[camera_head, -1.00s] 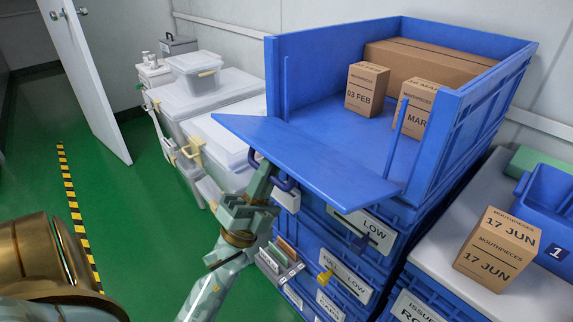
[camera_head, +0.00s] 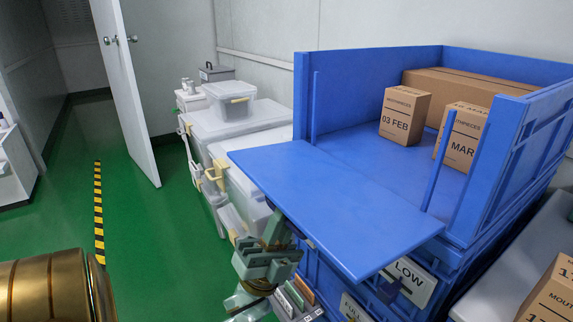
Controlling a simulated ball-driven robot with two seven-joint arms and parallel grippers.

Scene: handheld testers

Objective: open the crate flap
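The blue crate (camera_head: 301,95) stands at the right on a stack of blue crates. Its front flap (camera_head: 330,200) is folded outward and down, roughly level, so the crate front is open. My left gripper (camera_head: 277,228) is below the flap's outer edge, in front of the stack. The flap's edge is close to or over its fingertips, so I cannot tell whether it touches the flap or how its fingers are set. My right gripper is not in view.
Inside the crate are small cartons, 03 FEB (camera_head: 404,115) and MAR (camera_head: 461,138), and a long carton (camera_head: 460,92) behind. Lidded clear boxes (camera_head: 245,120) stand left of the crate. Another carton (camera_head: 550,295) is at lower right.

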